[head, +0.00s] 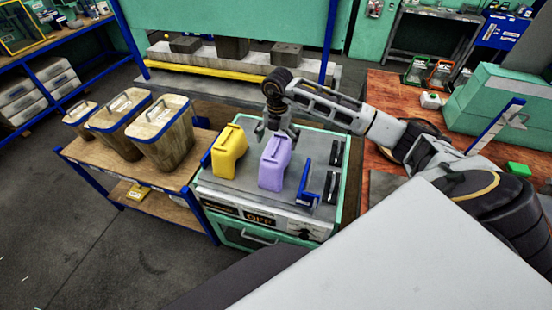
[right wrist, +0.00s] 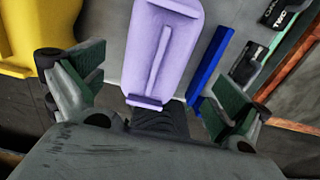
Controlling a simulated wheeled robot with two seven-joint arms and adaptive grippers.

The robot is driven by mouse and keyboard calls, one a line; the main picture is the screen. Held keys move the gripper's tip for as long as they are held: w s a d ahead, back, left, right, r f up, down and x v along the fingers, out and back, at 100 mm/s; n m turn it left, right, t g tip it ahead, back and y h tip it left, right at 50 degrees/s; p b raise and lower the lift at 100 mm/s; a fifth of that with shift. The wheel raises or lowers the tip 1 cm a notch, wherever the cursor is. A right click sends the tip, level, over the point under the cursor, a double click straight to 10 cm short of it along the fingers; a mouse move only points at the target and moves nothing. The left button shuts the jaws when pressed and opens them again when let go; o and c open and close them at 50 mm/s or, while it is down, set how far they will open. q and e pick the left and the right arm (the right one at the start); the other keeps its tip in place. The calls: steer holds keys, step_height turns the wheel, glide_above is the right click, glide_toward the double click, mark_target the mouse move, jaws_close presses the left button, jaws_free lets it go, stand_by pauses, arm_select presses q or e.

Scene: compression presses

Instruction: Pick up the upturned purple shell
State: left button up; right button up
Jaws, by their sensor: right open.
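The purple shell (head: 274,163) stands on the grey top of the machine, with a yellow shell (head: 229,150) to its left. In the right wrist view the purple shell (right wrist: 164,50) shows a raised rib along its face and lies between the two fingers, toward the top of the picture. My right gripper (head: 277,132) is open and empty, above and just behind the purple shell in the head view. Its fingers (right wrist: 147,92) stand wide apart on either side, and I see no contact. My left gripper is not in view.
A blue upright bracket (head: 305,182) stands close to the right of the purple shell, with black handles (head: 334,168) beyond it. Several lidded bins (head: 160,130) stand on the wooden shelf at left. A large press (head: 235,65) is behind.

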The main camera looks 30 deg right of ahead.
mark_target(276, 147)
steer(key=shift+f, duration=0.1)
steer(key=shift+w+a+f+p, duration=0.15)
steer(key=shift+f+p, duration=0.25)
steer(key=shift+f, duration=0.55)
steer(key=shift+w+f+p, duration=0.1)
steer(key=shift+f+p, duration=0.3)
steer(key=shift+f, duration=1.15)
steer(key=shift+c, duration=0.3)
steer(key=c, duration=1.3)
steer(key=shift+r, duration=0.1)
steer(key=shift+r+b, duration=1)
steer(key=shift+r, duration=3.95)
steer(key=shift+w+r, duration=0.1)
steer(key=shift+r, duration=0.05)
